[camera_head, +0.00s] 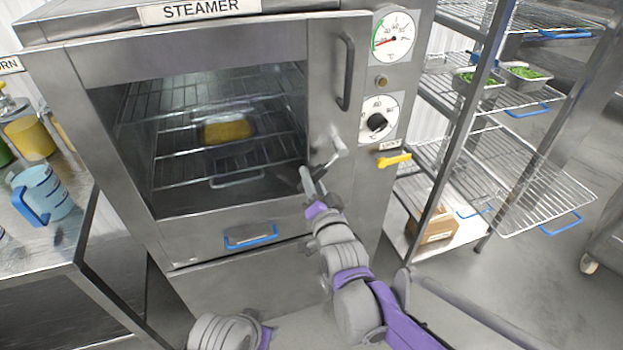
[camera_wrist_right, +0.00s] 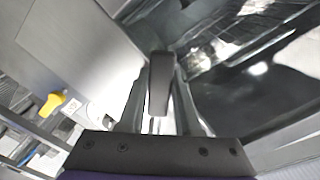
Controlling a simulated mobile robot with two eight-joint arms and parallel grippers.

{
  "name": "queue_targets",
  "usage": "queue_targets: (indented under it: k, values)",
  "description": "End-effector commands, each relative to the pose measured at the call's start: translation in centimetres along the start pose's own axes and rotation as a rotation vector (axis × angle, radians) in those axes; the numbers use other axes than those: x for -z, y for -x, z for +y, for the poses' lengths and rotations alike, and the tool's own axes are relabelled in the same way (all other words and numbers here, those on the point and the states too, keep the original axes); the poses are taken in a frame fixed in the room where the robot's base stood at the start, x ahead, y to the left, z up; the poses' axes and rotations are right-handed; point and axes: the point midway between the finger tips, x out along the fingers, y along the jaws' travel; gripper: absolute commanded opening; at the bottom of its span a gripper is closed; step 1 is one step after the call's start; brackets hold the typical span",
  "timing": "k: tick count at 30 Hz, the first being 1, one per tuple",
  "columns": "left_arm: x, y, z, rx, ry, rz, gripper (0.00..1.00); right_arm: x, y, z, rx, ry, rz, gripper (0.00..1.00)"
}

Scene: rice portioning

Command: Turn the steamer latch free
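The steamer (camera_head: 330,95) stands ahead with its door shut. Its latch (camera_head: 332,156) is a grey lever at the door's right edge, below the dark vertical handle. My right gripper (camera_head: 312,184) is at the lower end of the latch lever. In the right wrist view, the dark latch lever (camera_wrist_right: 160,82) lies between the two fingers of my right gripper (camera_wrist_right: 162,95). The fingers are apart, with narrow gaps beside the lever; contact is not clear. My left gripper is out of view; only part of my left arm shows at the bottom.
A yellow block in a pan (camera_head: 227,130) shows on a rack behind the door window. A yellow handle (camera_head: 394,160) sticks out right of the latch. A wire shelf (camera_head: 520,165) stands at the right. A counter with a blue jug (camera_head: 48,192) is at the left.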

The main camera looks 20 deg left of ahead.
Motion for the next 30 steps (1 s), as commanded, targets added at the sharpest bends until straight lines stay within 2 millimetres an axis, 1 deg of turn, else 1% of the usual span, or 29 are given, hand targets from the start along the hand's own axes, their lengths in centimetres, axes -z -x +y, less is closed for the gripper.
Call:
queue_targets:
  k: [1, 3, 4, 30]
  values:
    - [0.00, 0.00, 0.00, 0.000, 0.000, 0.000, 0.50, 0.00, 0.01, 0.00, 0.000, 0.000, 0.000, 0.14]
    - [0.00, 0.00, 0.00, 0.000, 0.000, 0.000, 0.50, 0.00, 0.01, 0.00, 0.000, 0.000, 0.000, 0.01]
    - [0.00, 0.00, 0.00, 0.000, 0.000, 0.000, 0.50, 0.00, 0.01, 0.00, 0.000, 0.000, 0.000, 0.00]
    - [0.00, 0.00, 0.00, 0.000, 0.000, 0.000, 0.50, 0.00, 0.02, -0.01, 0.000, 0.000, 0.000, 0.00]
